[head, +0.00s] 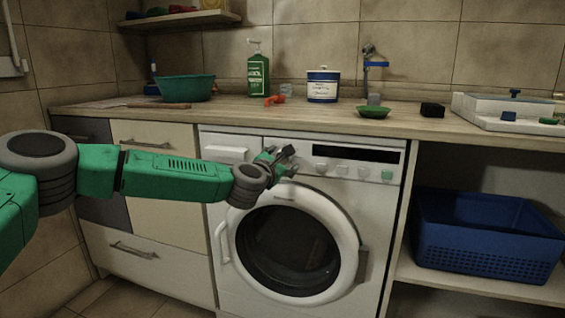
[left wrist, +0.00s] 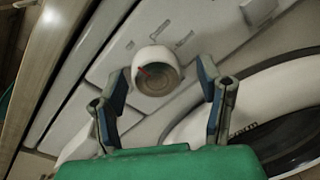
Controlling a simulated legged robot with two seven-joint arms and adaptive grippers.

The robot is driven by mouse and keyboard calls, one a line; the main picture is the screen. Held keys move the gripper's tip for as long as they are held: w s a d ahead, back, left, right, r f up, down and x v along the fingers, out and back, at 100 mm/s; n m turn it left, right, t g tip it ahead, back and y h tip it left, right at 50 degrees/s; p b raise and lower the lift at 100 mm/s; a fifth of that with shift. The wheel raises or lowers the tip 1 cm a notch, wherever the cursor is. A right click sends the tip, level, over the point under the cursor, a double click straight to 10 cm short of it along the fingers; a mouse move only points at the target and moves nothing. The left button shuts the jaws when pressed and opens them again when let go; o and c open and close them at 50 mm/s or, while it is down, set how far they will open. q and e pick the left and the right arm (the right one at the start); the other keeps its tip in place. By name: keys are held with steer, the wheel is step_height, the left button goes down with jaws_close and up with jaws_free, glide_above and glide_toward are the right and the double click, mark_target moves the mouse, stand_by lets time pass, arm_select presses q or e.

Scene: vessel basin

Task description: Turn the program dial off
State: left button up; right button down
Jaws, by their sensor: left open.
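The white washing machine (head: 235,255) stands under the counter, its round door closed. The program dial (left wrist: 158,72) is a white round knob with a grey-brown face and a red mark near its left edge in the left wrist view. In the head view my gripper hides most of the dial. My left gripper (head: 283,158) is in front of the control panel. In the left wrist view its two fingers (left wrist: 162,80) are apart, one on each side of the dial, with gaps visible. I cannot tell how deep they reach. My right gripper is not in view.
A dark display (head: 358,154), small white knobs (head: 342,170) and a green button (head: 387,175) lie right of the dial. The counter (head: 220,115) above holds a green bowl (head: 186,87), a bottle (head: 258,74) and a tub (head: 323,86). A blue basket (head: 485,235) sits at right.

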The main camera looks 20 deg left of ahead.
arm_select(q)
steer(key=shift+r, duration=0.1)
steer(key=s+a, duration=0.1)
steer(key=s, duration=1.1)
steer(key=shift+r, duration=0.15)
